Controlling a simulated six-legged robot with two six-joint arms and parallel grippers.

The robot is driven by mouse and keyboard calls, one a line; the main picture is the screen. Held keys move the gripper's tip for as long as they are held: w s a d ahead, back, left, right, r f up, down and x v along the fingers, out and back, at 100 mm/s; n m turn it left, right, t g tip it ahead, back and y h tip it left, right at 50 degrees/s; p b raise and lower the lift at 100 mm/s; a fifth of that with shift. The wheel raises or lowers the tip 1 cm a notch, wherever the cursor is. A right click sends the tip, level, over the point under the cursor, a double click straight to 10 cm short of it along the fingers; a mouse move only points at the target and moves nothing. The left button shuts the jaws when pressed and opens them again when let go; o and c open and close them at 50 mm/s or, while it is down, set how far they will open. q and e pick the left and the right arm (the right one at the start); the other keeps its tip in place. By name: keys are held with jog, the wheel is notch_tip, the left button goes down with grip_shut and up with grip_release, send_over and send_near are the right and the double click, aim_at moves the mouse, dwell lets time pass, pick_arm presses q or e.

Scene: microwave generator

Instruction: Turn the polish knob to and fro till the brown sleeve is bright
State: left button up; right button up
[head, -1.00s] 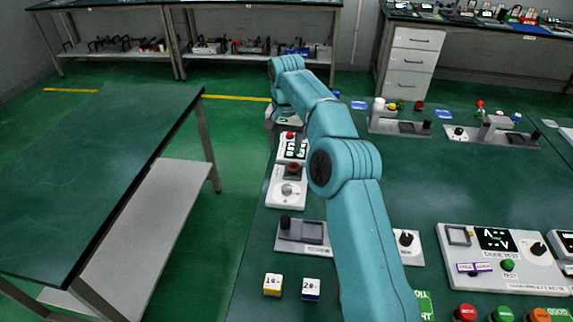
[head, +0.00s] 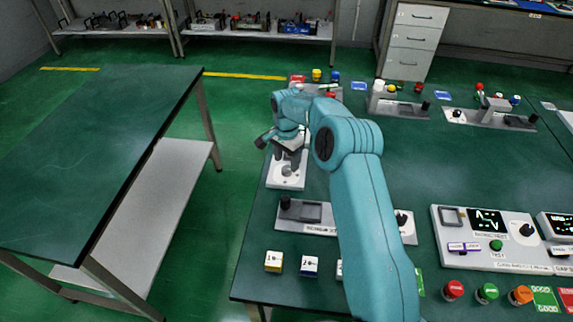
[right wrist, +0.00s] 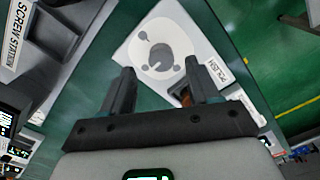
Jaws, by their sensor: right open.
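The polish station is a white plate (head: 286,181) on the left edge of the bench; it also shows in the right wrist view (right wrist: 192,35) with a POLISH label. The polish knob (right wrist: 157,57) is a pale round dial with grey marks, ahead of my right gripper (right wrist: 159,70). This gripper is open, its fingers apart on either side of the dial's near side, apparently above it and not visibly touching. The brown sleeve (right wrist: 184,94) shows partly behind the right-hand finger; its brightness is hard to judge. In the head view the gripper (head: 290,157) covers the knob and sleeve.
A screw station (head: 305,213) stands just nearer on the bench, with numbered blocks (head: 273,261) before it. A panel with a dark screen (head: 487,235) is at the right. A separate green table (head: 100,140) stands left across a gap.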

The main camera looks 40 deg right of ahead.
aim_at(286, 169)
notch_tip(286, 169, down, 3)
jog(key=shift+w+r, duration=0.1)
jog(key=shift+r, duration=0.05)
jog(key=shift+f, duration=0.45)
jog(key=shift+c, duration=0.2)
jog(key=c, duration=1)
